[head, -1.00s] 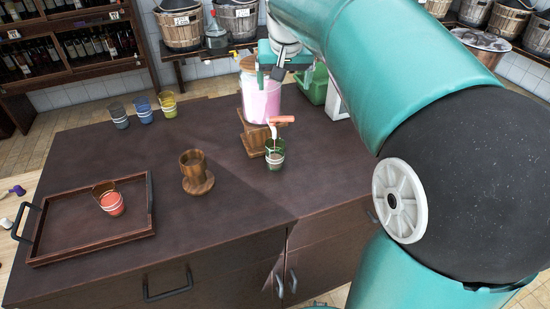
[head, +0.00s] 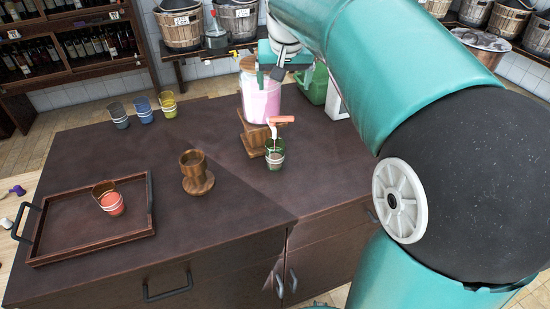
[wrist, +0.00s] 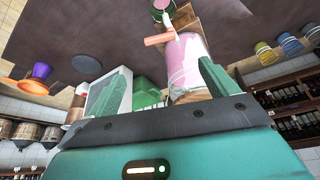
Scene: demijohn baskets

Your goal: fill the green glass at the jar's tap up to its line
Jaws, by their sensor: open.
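The jar (head: 262,100) of pink liquid stands on a wooden stand (head: 251,136) towards the back of the counter. Its tap has a coral handle (head: 281,119), which shows in the wrist view (wrist: 160,39) too. The green glass (head: 275,160) stands upright under the spout, with reddish liquid inside. A thin reddish streak shows between spout and glass. The glass's pale line is visible, but the exact level against it is too small to tell. My gripper (wrist: 165,85) is open and empty, above and behind the tap by the jar's top; its fingers do not touch the glass.
A tray (head: 95,245) with an orange glass (head: 111,203) lies at left. A wooden cup-shaped holder (head: 196,177) stands mid-counter. Grey (head: 118,115), blue (head: 143,109) and yellow (head: 167,104) glasses stand at the back left. A green container (head: 315,86) is right of the jar. The front middle is clear.

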